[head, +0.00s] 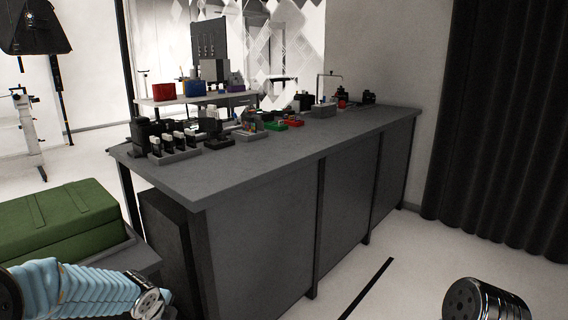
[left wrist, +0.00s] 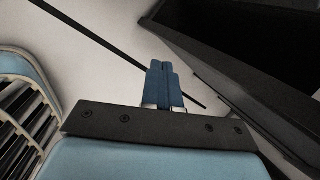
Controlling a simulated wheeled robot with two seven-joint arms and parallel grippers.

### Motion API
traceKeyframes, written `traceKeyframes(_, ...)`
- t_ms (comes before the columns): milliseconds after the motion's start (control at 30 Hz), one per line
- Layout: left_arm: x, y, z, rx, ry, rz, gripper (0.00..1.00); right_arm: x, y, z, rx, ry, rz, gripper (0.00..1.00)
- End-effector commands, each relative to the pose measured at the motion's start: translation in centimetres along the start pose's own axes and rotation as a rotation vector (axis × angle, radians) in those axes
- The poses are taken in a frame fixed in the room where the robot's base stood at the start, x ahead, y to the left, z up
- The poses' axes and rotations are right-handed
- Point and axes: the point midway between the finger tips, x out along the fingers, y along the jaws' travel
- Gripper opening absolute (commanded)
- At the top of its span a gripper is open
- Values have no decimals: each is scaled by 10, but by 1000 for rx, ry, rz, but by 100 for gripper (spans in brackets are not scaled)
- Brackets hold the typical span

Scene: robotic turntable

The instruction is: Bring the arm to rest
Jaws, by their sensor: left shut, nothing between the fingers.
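My left gripper (left wrist: 165,85) shows in the left wrist view with its two blue fingers together, shut and empty. It points over the pale floor, next to a dark box-like edge on the right. In the head view my left arm comes in at the bottom left with a light blue ribbed sleeve, and its gripper is not visible there. At the bottom right of the head view a dark round metal part shows, probably of my right arm. My right gripper is not in view.
A long grey workbench (head: 300,160) fills the middle, with black devices (head: 170,140) and small red and green trays (head: 275,126) along its back. A green case (head: 60,222) lies at the left. A black curtain (head: 500,130) hangs at the right.

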Motion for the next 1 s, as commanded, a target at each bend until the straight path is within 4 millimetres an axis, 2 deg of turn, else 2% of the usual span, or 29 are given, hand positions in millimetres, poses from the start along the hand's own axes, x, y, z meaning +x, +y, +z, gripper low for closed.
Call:
traceKeyframes(33,22,20,-28,-106,66,41,0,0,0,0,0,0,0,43)
traceKeyframes(167,66,75,-100,-485,207,169,0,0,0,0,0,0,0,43)
traceKeyframes(200,76,95,-122,-617,235,221,0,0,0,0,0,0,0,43)
traceKeyframes(300,95,149,-172,-967,261,366,0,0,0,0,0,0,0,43)
traceKeyframes(433,104,216,-218,-1398,192,541,0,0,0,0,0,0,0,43)
traceKeyframes(500,104,244,-232,-1581,129,603,0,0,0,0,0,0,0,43)
traceKeyframes(633,102,276,-246,-1790,33,662,0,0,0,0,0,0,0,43)
traceKeyframes(733,101,285,-249,-1850,1,673,0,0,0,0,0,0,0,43)
traceKeyframes(1000,101,285,-249,-1856,-1,672,0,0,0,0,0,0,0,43)
